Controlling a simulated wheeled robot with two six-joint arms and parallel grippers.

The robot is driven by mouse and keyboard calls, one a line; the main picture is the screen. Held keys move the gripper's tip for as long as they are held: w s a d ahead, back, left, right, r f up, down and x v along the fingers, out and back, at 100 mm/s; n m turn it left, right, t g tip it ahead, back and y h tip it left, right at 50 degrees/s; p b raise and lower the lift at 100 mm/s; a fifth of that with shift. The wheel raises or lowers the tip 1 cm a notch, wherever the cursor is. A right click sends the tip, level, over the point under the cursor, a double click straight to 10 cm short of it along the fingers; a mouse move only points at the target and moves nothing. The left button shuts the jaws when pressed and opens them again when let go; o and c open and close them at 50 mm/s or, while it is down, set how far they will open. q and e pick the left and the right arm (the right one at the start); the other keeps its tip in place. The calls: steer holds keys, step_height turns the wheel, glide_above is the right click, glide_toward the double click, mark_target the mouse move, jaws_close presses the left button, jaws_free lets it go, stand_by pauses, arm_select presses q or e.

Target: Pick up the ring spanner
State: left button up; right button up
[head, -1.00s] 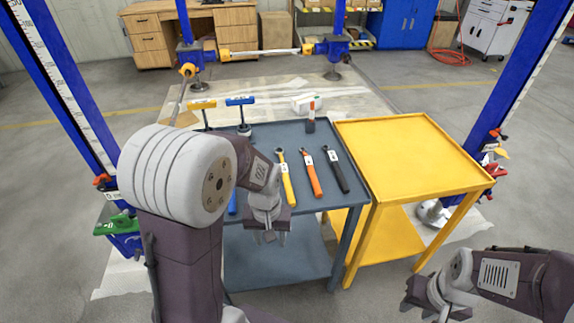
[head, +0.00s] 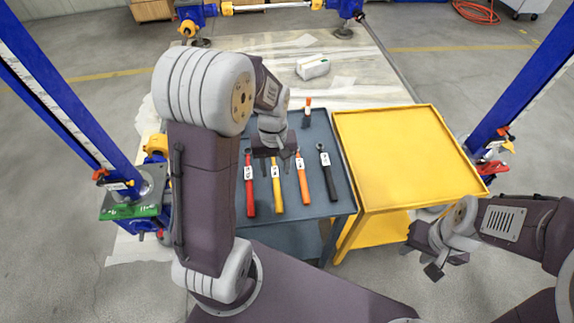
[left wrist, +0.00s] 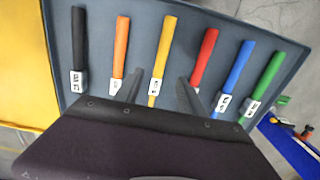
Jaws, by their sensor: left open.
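Several long-handled tools lie side by side on the dark blue-grey table. The head view shows a red-handled one (head: 250,190), a yellow-handled one (head: 278,192), an orange-handled one (head: 302,182) and a black-handled one (head: 327,175). Each has a white tag too small to read, so I cannot tell which is the ring spanner. My left gripper (head: 275,163) is open above the heads of the tools. In the left wrist view its fingers (left wrist: 160,84) stand either side of the yellow tool (left wrist: 163,42), whose head is largely hidden. My right gripper (head: 424,264) hangs right of the tables, its jaws unclear.
Blue (left wrist: 237,68) and green (left wrist: 266,78) tools lie beyond the red one in the left wrist view. A yellow table (head: 400,150) adjoins on the right and is empty. An upright orange-topped tool (head: 307,112) stands at the back. Blue posts flank both sides.

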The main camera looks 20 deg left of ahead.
mark_target(276, 184)
arm_select(q)
steer(key=shift+w+r, duration=0.1)
steer(key=shift+w, duration=0.2)
steer(key=shift+s, duration=0.2)
steer(key=f, duration=0.1)
steer(key=f+b, duration=0.1)
steer(key=f, duration=0.1)
steer(key=shift+s+f, duration=0.2)
steer(key=shift+s, duration=0.15)
steer(key=shift+w+f, duration=0.25)
steer(key=shift+f, duration=0.15)
step_height(276, 184, down, 4)
steer(key=shift+f+b, duration=0.1)
steer(key=shift+b, duration=0.75)
steer(key=shift+f, duration=0.25)
steer(key=shift+r, duration=0.1)
steer(key=c, duration=0.3)
jaws_close()
